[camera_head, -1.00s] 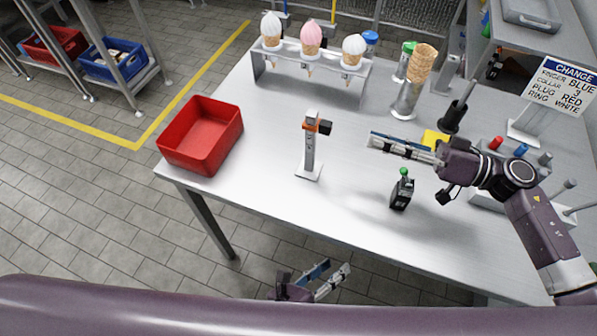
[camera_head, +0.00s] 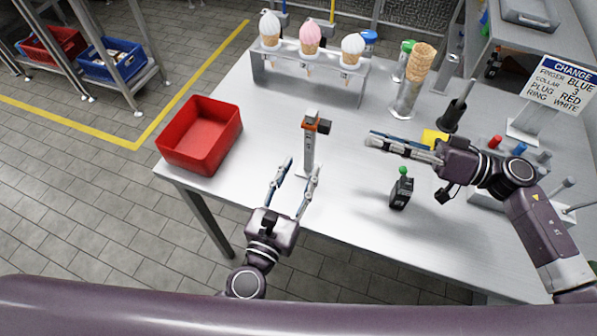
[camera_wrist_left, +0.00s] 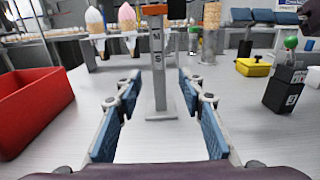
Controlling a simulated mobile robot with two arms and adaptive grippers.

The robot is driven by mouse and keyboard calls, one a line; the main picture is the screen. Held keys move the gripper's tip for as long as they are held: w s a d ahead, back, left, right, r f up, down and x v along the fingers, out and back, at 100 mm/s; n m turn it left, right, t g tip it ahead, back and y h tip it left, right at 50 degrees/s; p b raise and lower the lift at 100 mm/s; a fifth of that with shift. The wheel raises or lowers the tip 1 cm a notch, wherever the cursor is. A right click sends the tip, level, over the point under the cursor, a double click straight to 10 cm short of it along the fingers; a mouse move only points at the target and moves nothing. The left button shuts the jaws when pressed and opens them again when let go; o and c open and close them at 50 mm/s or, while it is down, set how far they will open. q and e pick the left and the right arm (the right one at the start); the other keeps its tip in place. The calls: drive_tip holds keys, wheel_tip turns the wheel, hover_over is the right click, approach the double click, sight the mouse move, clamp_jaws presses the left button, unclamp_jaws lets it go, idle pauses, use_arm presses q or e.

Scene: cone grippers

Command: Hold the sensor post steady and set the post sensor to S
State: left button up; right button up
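The sensor post (camera_head: 309,150) stands upright on the table, a grey post with an orange collar and a dark sensor block (camera_head: 324,127) pointing right. In the left wrist view the post (camera_wrist_left: 158,75) carries letter marks, and its top is cut off. My left gripper (camera_head: 301,165) is open at the table's front edge, fingers pointing at the post, with the post beyond and between the fingertips, apart from them. The open blue finger pads (camera_wrist_left: 165,110) show in the left wrist view. My right gripper (camera_head: 370,138) is above the table to the right of the post; its fingers look slightly parted.
A red bin (camera_head: 201,135) stands left of the post. A black device with a green knob (camera_head: 401,189) stands to the right. An ice cream cone rack (camera_head: 310,70) is behind. A sign (camera_head: 563,85) stands at right.

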sight(308, 151)
use_arm(q)
drive_tip(key=x, duration=0.7)
drive_tip(key=shift+w, duration=0.4)
clamp_jaws()
use_arm(e)
drive_tip(key=shift+o, duration=0.4)
